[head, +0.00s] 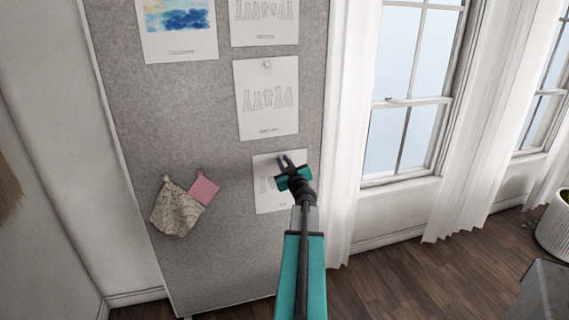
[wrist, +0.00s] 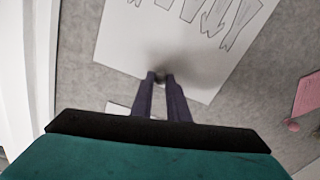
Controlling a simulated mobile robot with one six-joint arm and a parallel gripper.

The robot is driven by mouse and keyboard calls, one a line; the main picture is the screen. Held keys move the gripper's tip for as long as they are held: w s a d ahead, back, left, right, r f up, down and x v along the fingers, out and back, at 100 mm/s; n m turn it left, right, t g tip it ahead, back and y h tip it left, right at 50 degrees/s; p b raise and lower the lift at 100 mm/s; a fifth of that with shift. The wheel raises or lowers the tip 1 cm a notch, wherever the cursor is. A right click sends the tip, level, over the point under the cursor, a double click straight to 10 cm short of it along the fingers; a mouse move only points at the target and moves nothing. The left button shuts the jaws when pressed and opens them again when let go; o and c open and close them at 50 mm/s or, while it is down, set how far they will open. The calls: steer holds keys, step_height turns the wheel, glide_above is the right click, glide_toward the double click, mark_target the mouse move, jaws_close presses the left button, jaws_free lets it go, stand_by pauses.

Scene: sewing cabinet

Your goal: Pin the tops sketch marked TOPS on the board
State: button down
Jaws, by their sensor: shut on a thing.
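A white sketch sheet (head: 268,202) is at the lower right of the grey board (head: 225,150), flat or nearly flat to it. My gripper (head: 286,160) is shut at the sheet's top edge, and my arm covers its right part. In the wrist view my fingertips (wrist: 161,76) close on a small grey bit at the edge of the sheet (wrist: 170,45), with a dark shadow there. Garment outlines show on it. Its label cannot be read. I cannot tell whether it touches the board.
Another garment sketch (head: 267,115) is pinned just above, with a further sheet (head: 264,22) over it. A painting (head: 178,28) is at upper left. Fabric swatches (head: 180,207) hang to the left, one pink. A white curtain (head: 350,130) is close on the right.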

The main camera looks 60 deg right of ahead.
steer(key=c, duration=1.6)
jaws_free()
steer(key=shift+c, duration=0.2)
steer(key=shift+s, duration=0.1)
steer(key=p+v, duration=0.2)
steer(key=v, duration=0.9)
steer(key=p, duration=0.3)
steer(key=shift+s+a, duration=0.2)
steer(key=shift+a, duration=0.1)
steer(key=s+p, duration=0.1)
steer(key=p, duration=0.4)
steer(key=shift+s+a+r, duration=0.1)
steer(key=shift+a, duration=0.3)
steer(key=shift+s+a+p, duration=0.15)
steer(key=shift+s+p, duration=0.05)
steer(key=shift+p, duration=0.55)
